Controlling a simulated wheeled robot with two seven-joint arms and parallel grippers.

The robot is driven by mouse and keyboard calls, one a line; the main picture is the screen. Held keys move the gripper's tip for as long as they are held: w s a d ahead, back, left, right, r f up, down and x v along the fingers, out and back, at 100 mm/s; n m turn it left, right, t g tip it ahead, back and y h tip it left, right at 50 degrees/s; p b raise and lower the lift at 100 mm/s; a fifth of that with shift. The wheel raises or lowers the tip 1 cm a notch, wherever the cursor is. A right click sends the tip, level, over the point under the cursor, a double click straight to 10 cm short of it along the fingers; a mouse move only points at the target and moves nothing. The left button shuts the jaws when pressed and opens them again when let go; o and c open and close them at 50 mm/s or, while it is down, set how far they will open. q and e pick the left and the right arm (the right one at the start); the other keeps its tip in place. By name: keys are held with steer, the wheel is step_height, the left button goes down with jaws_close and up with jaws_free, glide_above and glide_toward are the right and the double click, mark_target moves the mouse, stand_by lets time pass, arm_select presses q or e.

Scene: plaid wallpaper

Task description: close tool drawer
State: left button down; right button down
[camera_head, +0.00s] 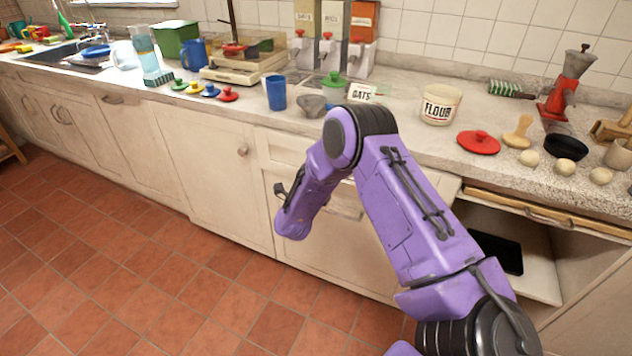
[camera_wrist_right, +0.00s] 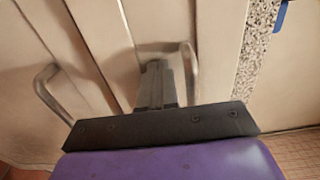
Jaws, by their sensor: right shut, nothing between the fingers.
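Cream drawer fronts with metal handles line the counter; I cannot tell which is the tool drawer. One drawer front (camera_head: 335,245) has a handle (camera_head: 345,207) partly behind my right forearm. My right gripper (camera_wrist_right: 158,85) is shut and empty, its fingers pointing at cream fronts close ahead. In the wrist view one metal handle (camera_wrist_right: 190,70) is just beyond the fingers and another handle (camera_wrist_right: 48,92) is to their left; contact cannot be told. In the head view my purple right arm bends down in front of the cabinets, and its fingertips are not clear. My left gripper is not in view.
At the right, below the counter, an open space holds a dark flat item (camera_head: 498,252) on a pale surface. The counter carries a flour jar (camera_head: 440,104), a red lid (camera_head: 479,142), a blue cup (camera_head: 276,93) and a red grinder (camera_head: 563,98). The tiled floor (camera_head: 130,260) is clear at left.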

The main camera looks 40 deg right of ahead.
steer(key=shift+w+d+r, duration=0.15)
steer(key=shift+w+d, duration=0.05)
steer(key=shift+d, duration=0.2)
steer(key=shift+w+d+r, duration=0.15)
steer(key=shift+w+d, duration=0.05)
steer(key=shift+d, duration=0.2)
steer(key=shift+d+r, duration=0.1)
steer(key=v, duration=1.4)
steer(key=shift+a+f+b, duration=0.25)
steer(key=shift+f+b, duration=0.1)
steer(key=shift+f, duration=0.05)
